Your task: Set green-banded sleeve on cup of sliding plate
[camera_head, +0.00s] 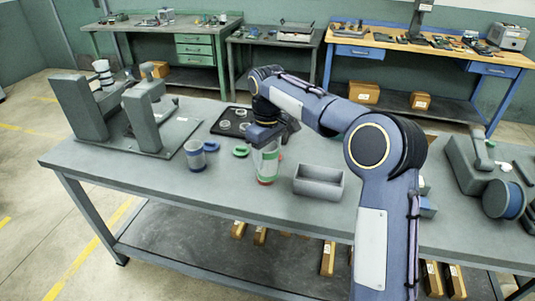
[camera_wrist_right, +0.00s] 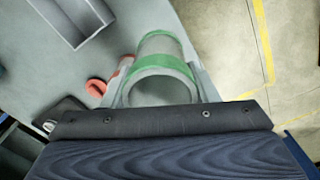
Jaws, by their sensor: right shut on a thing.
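The green-banded sleeve (camera_head: 267,157) is a pale grey tube, held near the middle of the bench in the head view. It fills the middle of the right wrist view (camera_wrist_right: 160,68), with green around its near rim and across its side. My right gripper (camera_head: 265,138) is shut on it from above. A red band (camera_head: 266,181) shows just below the sleeve; I cannot tell whether the two touch. The grinder with its flat grey base (camera_head: 176,142) stands at the left. I cannot make out its sliding plate's cup clearly. My left gripper is not in view.
A blue-banded cylinder (camera_head: 196,156) stands left of the sleeve, near a blue loop (camera_head: 211,146) and a green loop (camera_head: 240,152). A black tray (camera_head: 218,129) holds several rings behind. An open grey box (camera_head: 318,187) stands to the right. A red loop (camera_wrist_right: 96,88) shows in the wrist view.

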